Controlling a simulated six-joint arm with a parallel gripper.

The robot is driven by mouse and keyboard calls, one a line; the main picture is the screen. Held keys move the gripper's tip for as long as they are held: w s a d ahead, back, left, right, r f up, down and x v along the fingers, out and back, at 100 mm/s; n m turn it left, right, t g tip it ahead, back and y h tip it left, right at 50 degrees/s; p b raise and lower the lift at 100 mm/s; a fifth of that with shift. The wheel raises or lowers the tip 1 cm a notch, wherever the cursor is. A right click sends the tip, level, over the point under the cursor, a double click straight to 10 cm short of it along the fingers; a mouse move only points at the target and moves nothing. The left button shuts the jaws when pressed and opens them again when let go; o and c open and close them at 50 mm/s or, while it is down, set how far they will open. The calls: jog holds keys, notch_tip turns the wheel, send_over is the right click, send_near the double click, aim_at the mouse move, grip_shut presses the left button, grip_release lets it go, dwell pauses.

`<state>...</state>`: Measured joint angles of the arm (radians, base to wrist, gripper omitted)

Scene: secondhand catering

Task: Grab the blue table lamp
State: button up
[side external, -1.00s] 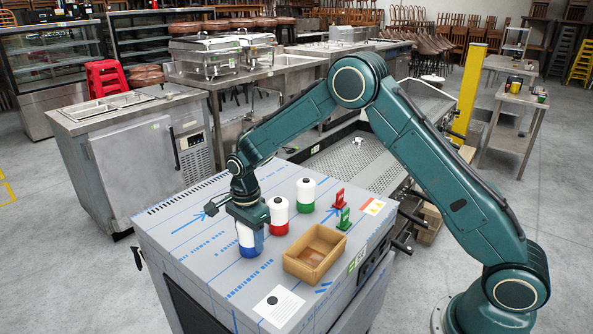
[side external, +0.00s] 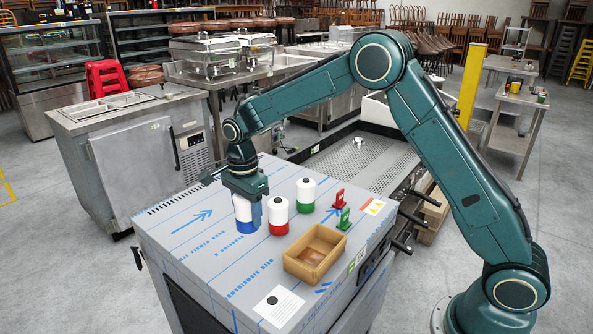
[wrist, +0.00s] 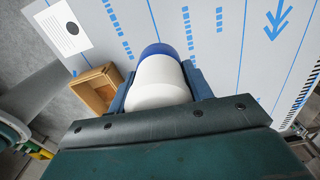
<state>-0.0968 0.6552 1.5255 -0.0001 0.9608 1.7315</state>
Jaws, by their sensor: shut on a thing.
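The blue table lamp (side external: 246,226) has a white, rounded body and a blue band at its base. My gripper (side external: 245,203) is above it, pointing down, with its jaws closed on the white body. The lamp is upright and appears raised off the metal top, though the gap under it is hard to judge. In the wrist view the lamp (wrist: 160,82) sits between the two fingers of my gripper (wrist: 160,88), its blue end farther away. My gripper hides the lamp's upper part in the side view.
A red-based white lamp (side external: 278,212) stands close right of the held one, with a green-based lamp (side external: 306,191) behind. A wooden box (side external: 296,268) is in front. Small red (side external: 338,201) and green (side external: 344,219) stands are at right. The metal top's left front is clear.

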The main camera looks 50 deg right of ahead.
notch_tip(320, 180, up, 12)
jog(key=shift+r, duration=0.2)
dwell(0.7)
